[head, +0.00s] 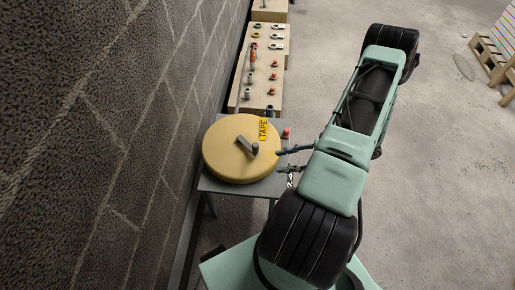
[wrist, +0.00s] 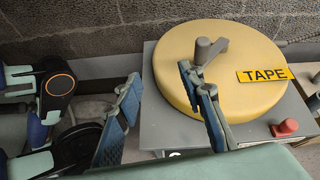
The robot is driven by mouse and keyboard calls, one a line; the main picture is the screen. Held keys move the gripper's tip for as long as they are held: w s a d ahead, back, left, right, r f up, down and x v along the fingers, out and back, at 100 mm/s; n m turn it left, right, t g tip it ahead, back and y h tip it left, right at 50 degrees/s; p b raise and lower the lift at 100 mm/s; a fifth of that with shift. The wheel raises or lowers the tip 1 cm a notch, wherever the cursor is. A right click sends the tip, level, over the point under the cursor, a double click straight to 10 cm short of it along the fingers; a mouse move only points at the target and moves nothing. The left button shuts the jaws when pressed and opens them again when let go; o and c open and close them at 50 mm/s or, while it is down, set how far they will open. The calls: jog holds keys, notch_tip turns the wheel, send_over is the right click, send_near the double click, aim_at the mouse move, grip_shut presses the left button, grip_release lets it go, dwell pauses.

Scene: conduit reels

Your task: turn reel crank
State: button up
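The reel is a flat yellow drum (head: 222,160) on a small grey table, and it also shows in the wrist view (wrist: 170,65). Its grey crank (head: 248,147) lies across the top with an upright knob, seen too in the wrist view (wrist: 208,50). A yellow TAPE label (head: 263,130) is at the drum's edge. My gripper (head: 280,161) is at the right side of the drum in the head view, fingers apart and empty. In the wrist view my gripper (wrist: 160,76) has one finger overlapping the drum just below the crank; whether it touches is unclear.
A red knob (head: 286,132) sits on the grey table (head: 213,184) beside the drum. A block wall (head: 90,130) runs close along the left. A wooden bench (head: 262,72) with several small parts stands behind. Pallets (head: 488,52) are at far right; the concrete floor between is clear.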

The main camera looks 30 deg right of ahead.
aim_at(255, 147)
jog(key=w+a+f+m+t+h+b, duration=0.1)
jog(key=w+m+t, duration=0.1)
jog(key=w+t, duration=0.1)
jog(key=w+a+f+m+t+b, duration=0.1)
jog(key=w+a+m+t, duration=0.1)
jog(key=w, duration=0.3)
jog(key=w+a+f+m+t+h+b, duration=0.1)
jog(key=w+f+m+t, duration=0.1)
jog(key=w+m+t, duration=0.2)
jog(key=shift+w+a+f+h, duration=0.1)
jog(key=shift+a+h, duration=0.2)
jog(key=shift+a, duration=0.05)
grip_shut()
